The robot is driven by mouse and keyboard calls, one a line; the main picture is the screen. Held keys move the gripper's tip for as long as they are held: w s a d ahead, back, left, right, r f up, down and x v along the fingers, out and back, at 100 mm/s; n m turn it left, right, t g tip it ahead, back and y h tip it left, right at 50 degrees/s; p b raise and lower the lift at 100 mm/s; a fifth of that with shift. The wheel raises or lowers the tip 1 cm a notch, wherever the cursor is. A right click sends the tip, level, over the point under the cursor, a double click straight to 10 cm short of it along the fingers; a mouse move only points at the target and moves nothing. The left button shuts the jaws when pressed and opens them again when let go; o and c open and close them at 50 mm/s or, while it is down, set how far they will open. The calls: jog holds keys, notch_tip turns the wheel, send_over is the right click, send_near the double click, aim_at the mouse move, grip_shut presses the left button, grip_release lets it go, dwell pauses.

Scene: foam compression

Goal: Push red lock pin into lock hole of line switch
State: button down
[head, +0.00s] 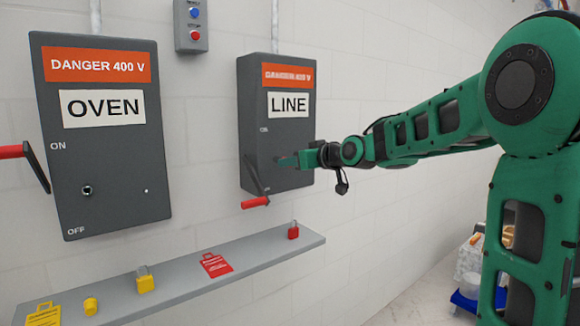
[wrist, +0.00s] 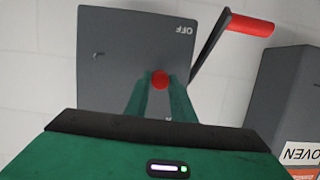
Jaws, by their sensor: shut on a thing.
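The grey LINE switch box (head: 278,130) hangs on the wall, with its lever down and the red handle (head: 256,202) at the bottom. The handle also shows in the wrist view (wrist: 250,25), up and right of the box, near the OFF mark. My gripper (head: 287,160) is at the lower front of the LINE box. In the wrist view, the red lock pin (wrist: 160,79) shows as a round red head between my fingertips, which are shut on it. The box face is behind it. The lock hole is not visible, and I cannot tell how deep the pin sits.
The OVEN box (head: 128,165) hangs to the left, its red handle (head: 10,152) up near ON. A shelf (head: 180,278) below holds yellow and red padlocks (head: 293,230) and a red tag (head: 215,264). A small button box (head: 191,25) is above.

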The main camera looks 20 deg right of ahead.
jog(key=shift+w+a, duration=0.15)
jog(key=shift+w, duration=0.35)
jog(key=c, duration=1.4)
grip_release()
jog(key=shift+c, duration=0.2)
jog(key=shift+s, duration=0.1)
jog(key=shift+s+d, duration=0.3)
jog(key=shift+s, duration=0.6)
jog(key=shift+s+d, duration=0.3)
jog(key=shift+s, duration=0.65)
jog(key=shift+s+d, duration=0.3)
jog(key=shift+s, duration=0.6)
